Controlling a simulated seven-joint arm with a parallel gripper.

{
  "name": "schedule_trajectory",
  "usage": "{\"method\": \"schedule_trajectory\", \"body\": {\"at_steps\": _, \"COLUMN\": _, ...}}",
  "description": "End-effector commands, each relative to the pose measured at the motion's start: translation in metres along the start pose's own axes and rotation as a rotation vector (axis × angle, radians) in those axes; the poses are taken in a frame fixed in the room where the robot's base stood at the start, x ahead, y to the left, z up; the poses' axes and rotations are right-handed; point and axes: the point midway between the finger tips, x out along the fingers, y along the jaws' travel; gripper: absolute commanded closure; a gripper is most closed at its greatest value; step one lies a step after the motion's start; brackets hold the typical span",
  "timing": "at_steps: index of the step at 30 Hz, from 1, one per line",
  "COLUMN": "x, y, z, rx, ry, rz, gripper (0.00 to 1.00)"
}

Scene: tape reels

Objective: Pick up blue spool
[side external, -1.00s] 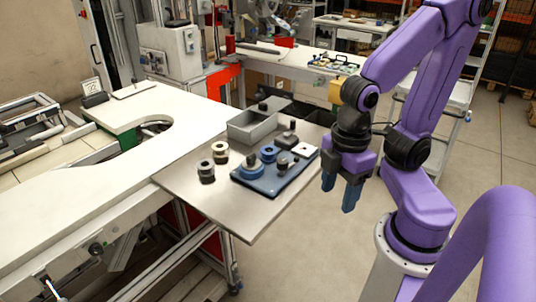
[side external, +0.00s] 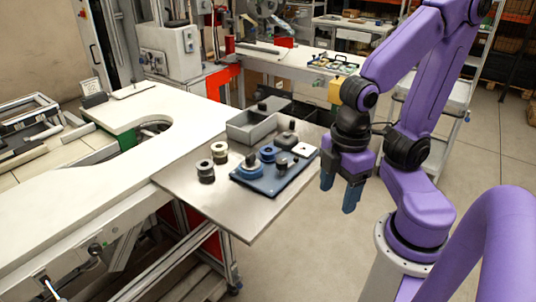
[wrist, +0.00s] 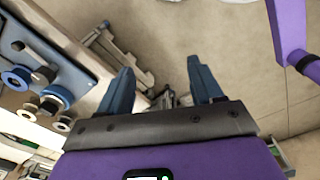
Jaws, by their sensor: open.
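A small blue spool (side external: 268,153) stands on a dark blue board (side external: 285,185) on the metal table. A wider blue disc-shaped piece (side external: 250,171) sits beside it at the board's left end. In the wrist view two blue round pieces show at the left, one lower (wrist: 57,95) and one higher (wrist: 17,77); I cannot tell surely which is the spool. My gripper (side external: 339,190) is open and empty, pointing down off the table's right side, apart from the board.
Two pale-and-dark spools (side external: 206,172) (side external: 220,153) stand left of the board. A grey open bin (side external: 252,133) is behind it. The metal table's front (side external: 235,215) is bare.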

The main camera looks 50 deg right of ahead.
Motion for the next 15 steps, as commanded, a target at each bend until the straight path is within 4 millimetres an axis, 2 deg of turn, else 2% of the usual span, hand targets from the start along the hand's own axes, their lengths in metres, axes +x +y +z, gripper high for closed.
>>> {"method": "schedule_trajectory", "body": {"at_steps": 5, "x": 0.002, "y": 0.008, "z": 0.0, "rx": 0.08, "ry": -0.025, "rz": -0.015, "gripper": 0.35}}
{"method": "schedule_trajectory", "body": {"at_steps": 15, "x": 0.011, "y": 0.05, "z": 0.004, "rx": 0.556, "ry": -0.153, "rz": -0.132, "gripper": 0.35}}
